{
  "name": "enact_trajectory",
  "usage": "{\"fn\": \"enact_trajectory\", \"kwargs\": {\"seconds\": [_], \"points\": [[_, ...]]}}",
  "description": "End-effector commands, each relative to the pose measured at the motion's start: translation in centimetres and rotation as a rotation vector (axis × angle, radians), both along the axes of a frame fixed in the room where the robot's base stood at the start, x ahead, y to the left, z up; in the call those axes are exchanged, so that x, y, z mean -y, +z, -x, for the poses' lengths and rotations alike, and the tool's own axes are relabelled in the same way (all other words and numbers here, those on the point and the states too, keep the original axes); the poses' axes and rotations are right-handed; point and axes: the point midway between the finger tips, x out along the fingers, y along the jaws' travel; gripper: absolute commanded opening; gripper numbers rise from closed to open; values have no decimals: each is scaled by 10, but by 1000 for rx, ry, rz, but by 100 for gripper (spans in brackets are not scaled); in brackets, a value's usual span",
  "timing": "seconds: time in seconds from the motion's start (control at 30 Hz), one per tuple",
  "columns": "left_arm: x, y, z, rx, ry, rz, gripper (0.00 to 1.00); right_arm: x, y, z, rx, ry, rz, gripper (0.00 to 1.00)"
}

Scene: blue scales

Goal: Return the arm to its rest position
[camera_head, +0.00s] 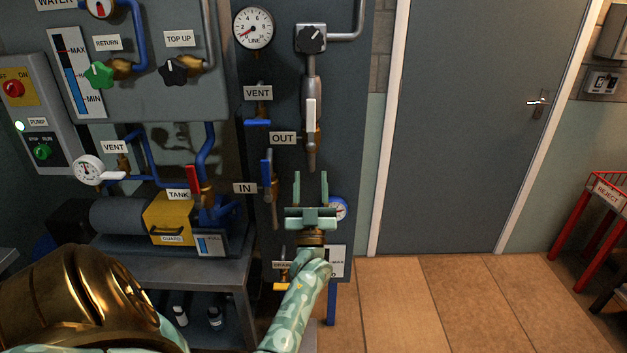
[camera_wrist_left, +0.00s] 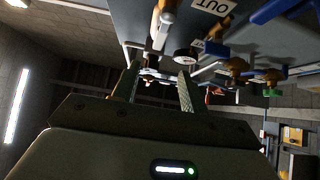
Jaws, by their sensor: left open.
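My left gripper (camera_head: 310,190) is open and empty, its two fingers pointing up in the head view. It stands in front of the grey panel, below the OUT valve's white handle (camera_head: 311,113) and to the right of the IN valve's blue handle (camera_head: 266,172). In the left wrist view its fingers (camera_wrist_left: 156,88) are apart with nothing between them. My left forearm, patterned pale green, comes up from the bottom of the head view. My right gripper is in neither view.
A round gauge (camera_head: 339,208) sits just right of my gripper, partly hidden. A yellow guard (camera_head: 169,219) and a grey bench (camera_head: 160,268) stand to the left. A closed grey door (camera_head: 470,130) and a red REJECT rack (camera_head: 598,196) are right. Tiled floor before the door is clear.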

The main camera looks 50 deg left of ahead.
Motion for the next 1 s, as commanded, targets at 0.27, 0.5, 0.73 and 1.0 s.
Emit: {"fn": "enact_trajectory", "kwargs": {"seconds": [0.27, 0.5, 0.73, 1.0], "points": [[0, 1, 0, 0, 0, 0, 44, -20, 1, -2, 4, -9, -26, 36], [0, 1, 0, 3, -8, 6, 44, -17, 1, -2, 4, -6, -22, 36], [24, -79, -58, -270, -224, 187, 44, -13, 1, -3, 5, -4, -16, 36], [124, -304, -49, -908, -486, 433, 44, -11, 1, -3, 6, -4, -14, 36]]}}
